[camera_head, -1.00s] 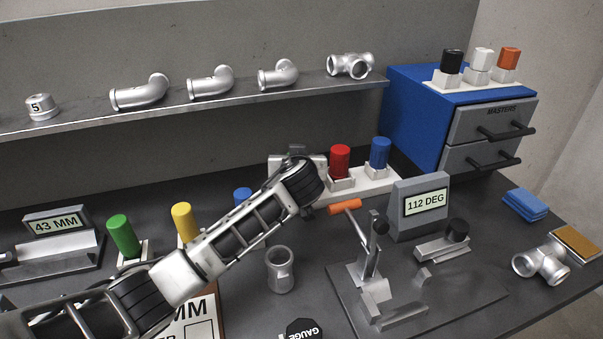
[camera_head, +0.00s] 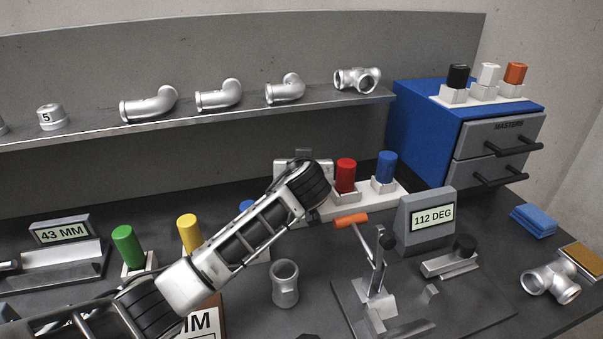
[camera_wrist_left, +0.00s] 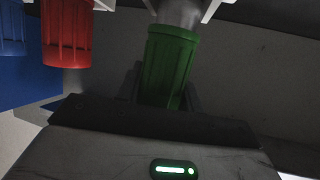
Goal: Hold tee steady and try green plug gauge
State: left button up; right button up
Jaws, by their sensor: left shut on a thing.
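My left arm reaches across the head view to the back rack, where its wrist hides most of the left gripper. In the left wrist view the left gripper (camera_wrist_left: 165,88) is shut on a green plug gauge (camera_wrist_left: 168,65). A grey shaft shows between its green handle and the white rack parts; I cannot tell whether it is clear of its seat. Another green plug (camera_head: 127,247) stands at front left. A tee (camera_head: 550,282) lies at the right, apart from my gripper. An upright metal fitting (camera_head: 285,285) stands mid-table. My right gripper is not in view.
Red (camera_head: 346,175) and blue (camera_head: 386,168) plugs stand close beside the held gauge. An orange-handled clamp fixture (camera_head: 375,270) and the 112 DEG display (camera_head: 428,218) stand right of centre. A blue drawer cabinet (camera_head: 425,130) fills the back right.

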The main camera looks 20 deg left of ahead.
pick_arm(q)
jog(key=s+r, duration=1.1)
jog(key=s, duration=0.3)
jog(key=shift+d, duration=0.15)
